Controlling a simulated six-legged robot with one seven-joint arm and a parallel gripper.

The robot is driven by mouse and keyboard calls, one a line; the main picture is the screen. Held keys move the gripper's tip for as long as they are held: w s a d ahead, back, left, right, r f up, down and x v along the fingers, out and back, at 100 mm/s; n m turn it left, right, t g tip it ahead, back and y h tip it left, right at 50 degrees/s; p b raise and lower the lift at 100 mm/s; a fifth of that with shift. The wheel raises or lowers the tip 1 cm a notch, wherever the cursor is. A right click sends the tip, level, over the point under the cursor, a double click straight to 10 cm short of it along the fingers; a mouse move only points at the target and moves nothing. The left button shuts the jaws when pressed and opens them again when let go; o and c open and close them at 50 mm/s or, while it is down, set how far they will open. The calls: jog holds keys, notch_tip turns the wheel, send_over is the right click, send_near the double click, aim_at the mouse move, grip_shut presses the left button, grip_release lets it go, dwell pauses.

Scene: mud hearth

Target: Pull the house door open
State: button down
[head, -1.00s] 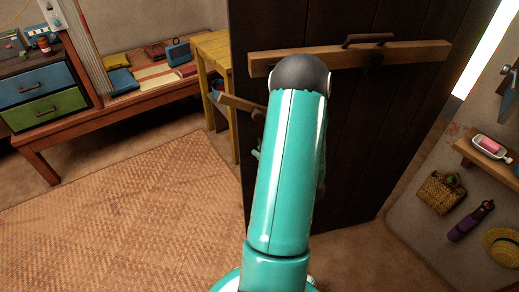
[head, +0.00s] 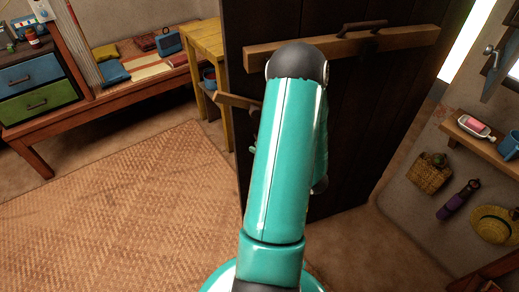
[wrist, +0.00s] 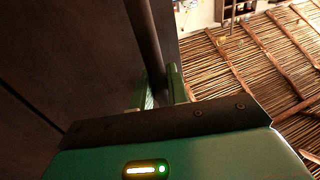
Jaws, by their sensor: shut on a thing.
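The house door (head: 385,110) is a dark plank panel standing ajar in the head view, with a bright gap to its upper right. A wooden crossbar (head: 400,43) with a dark handle runs across its upper part. My gripper is mostly hidden behind my teal arm in the head view. In the wrist view, my gripper (wrist: 160,88) is shut on a dark upright bar (wrist: 147,38), the door's handle, which passes between the two green fingers. The door's dark face (wrist: 70,55) fills the left of that view.
A yellow table (head: 200,45) stands close to the door's left edge. The right wall has a shelf (head: 480,142), a basket (head: 430,172) and a straw hat (head: 495,224). A woven mat (head: 130,205) covers open floor at left.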

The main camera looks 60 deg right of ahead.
jog(key=c, duration=1.4)
grip_release()
jog(key=shift+c, duration=0.2)
jog(key=s+a, duration=0.1)
jog(key=s, duration=1.2)
jog(key=shift+s+a, duration=0.3)
jog(key=shift+s, duration=0.05)
